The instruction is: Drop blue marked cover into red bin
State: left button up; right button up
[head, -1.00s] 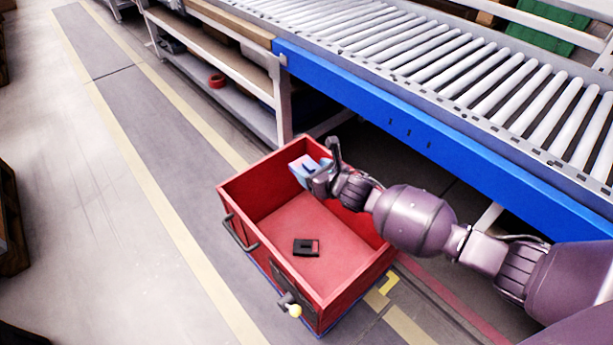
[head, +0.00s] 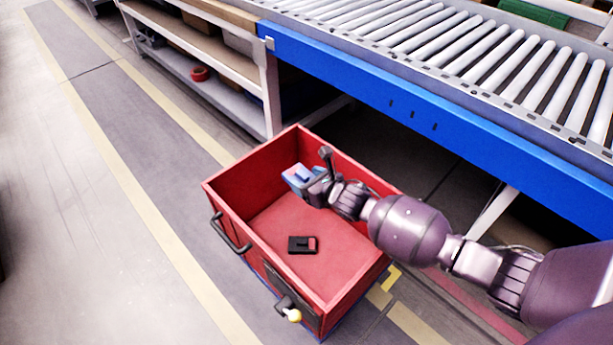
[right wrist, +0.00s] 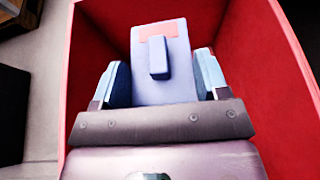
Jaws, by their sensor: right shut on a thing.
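The blue cover (head: 301,176) is a light blue block. In the right wrist view the cover (right wrist: 162,60) shows a raised blue bar and a pinkish-red patch near its far end. My right gripper (head: 312,184) is shut on it and holds it over the far part of the red bin (head: 328,280), within the rim in the picture. Both fingers of the right gripper (right wrist: 163,82) flank the cover in the right wrist view. My left gripper is out of view.
A blue-sided roller conveyor (head: 400,105) runs behind the bin. A shelf rack (head: 205,80) stands behind it to the left, with a red round item (head: 200,74) on its lower shelf. The floor left of the bin is clear.

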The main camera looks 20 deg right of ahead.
jog(key=o, duration=1)
jog(key=shift+s, duration=0.1)
jog(key=shift+s+d+r, duration=0.15)
jog(key=shift+s+r, duration=0.05)
pick_arm(q)
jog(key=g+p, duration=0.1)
jog(key=p, duration=0.3)
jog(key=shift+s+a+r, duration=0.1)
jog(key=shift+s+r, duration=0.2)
pick_arm(e)
jog(key=v, duration=1)
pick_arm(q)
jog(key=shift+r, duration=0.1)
pick_arm(e)
jog(key=shift+s+f, duration=0.1)
jog(key=shift+s, duration=0.05)
